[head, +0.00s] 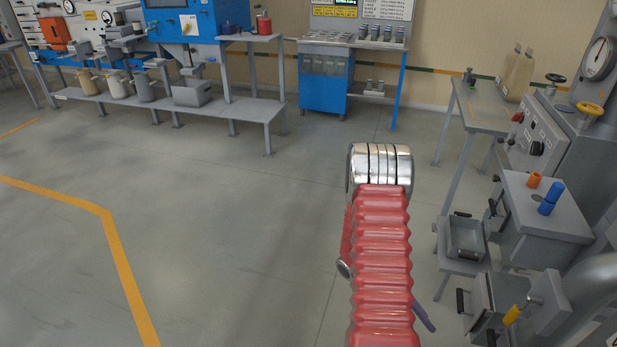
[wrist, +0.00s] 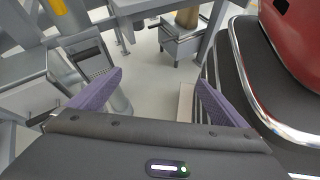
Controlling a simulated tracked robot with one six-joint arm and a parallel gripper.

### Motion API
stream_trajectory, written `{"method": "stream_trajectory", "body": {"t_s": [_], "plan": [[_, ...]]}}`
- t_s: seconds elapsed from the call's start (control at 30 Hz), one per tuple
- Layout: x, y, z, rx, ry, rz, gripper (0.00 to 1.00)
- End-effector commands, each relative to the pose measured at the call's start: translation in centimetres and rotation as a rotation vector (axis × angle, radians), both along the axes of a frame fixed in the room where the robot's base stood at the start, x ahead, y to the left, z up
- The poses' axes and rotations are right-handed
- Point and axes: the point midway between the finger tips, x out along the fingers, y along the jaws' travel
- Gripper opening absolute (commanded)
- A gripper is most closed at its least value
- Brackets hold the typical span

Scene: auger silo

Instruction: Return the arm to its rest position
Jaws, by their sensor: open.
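My arm (head: 381,250) shows in the head view as a red ribbed link with a chrome joint at its top, standing in front of the open floor. My gripper shows in the wrist view (wrist: 160,98) with its two purple fingers spread wide apart. Nothing is between the fingers; grey floor and machine parts show beyond them. In the head view the gripper is mostly hidden behind the arm; only a small purple tip (head: 424,318) shows at lower right of the red link.
At right stands a grey machine (head: 545,205) with handles, a gauge (head: 598,58) and a grey tray (head: 466,238). A grey table (head: 485,105) is behind it. A low bench (head: 200,112) and a blue cabinet (head: 325,85) are at the back. Floor left of my arm is clear.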

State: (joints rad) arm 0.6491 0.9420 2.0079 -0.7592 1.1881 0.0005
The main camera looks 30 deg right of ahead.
Motion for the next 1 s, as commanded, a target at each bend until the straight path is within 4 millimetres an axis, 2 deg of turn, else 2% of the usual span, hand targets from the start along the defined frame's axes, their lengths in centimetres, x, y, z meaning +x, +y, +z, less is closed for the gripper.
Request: {"method": "stream_trajectory", "body": {"t_s": [0.03, 0.5, 1.0], "plan": [[0.8, 0.4, 0.9, -0.009, -0.031, -0.009, 0.97], [6.3, 5.7, 7.6, -0.054, -0.305, -0.098, 0.97], [11.0, 11.9, 14.6, -0.067, -0.605, -0.15, 0.97]]}}
